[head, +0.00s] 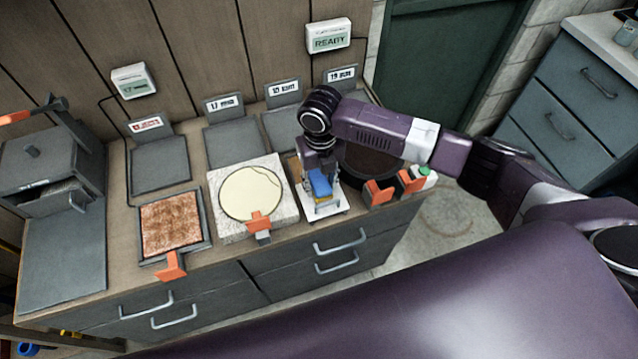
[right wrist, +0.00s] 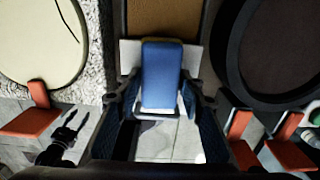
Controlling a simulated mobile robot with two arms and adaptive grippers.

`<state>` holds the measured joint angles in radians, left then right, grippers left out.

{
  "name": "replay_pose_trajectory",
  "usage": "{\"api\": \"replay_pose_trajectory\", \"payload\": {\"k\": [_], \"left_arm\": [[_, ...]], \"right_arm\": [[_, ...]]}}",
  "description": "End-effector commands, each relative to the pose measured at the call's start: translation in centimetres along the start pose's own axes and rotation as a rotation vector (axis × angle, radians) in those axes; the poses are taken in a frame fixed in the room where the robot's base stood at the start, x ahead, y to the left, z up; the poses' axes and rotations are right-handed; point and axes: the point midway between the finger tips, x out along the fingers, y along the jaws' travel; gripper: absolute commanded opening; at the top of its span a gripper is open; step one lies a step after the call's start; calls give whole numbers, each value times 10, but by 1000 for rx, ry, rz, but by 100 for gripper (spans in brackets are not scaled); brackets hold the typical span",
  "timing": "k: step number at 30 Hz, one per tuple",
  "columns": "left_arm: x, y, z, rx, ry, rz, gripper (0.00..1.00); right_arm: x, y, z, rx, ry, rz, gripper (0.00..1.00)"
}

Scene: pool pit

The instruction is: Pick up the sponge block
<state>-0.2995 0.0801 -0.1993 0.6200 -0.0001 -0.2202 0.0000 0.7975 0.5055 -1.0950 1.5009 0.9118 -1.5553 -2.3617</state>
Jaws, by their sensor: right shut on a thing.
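The sponge block shows as a blue block (head: 320,182) at the front of the counter, just under my right gripper (head: 321,190). In the right wrist view the blue block (right wrist: 161,78) stands between the two dark fingers of my right gripper (right wrist: 160,105), which is shut on it. A pale plate lies behind and below the block. I cannot tell whether the block is clear of the surface under it.
A pale round disc on a speckled slab (head: 284,222) is left of the gripper. A dark round pan (head: 360,165) is close on the right. Orange tabs (head: 379,192) stick up along the front edge. A brown textured tile (head: 170,222) lies further left.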

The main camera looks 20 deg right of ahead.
Motion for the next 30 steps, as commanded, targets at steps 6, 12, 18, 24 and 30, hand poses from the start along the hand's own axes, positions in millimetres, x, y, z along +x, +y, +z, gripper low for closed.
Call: {"api": "replay_pose_trajectory", "payload": {"k": [6,12,18,24,30], "left_arm": [[0,0,0,0,0,0,40],[2,0,0,0,0,0,40],[7,0,1,0,0,0,40],[15,0,2,1,0,0,40],[21,1,2,1,0,0,40]], "right_arm": [[-1,0,0,0,-1,0,7],[-12,0,1,1,-2,1,7],[-47,0,2,0,-7,2,7],[-105,1,3,-2,-8,2,7],[-158,1,2,0,-6,2,7]]}}
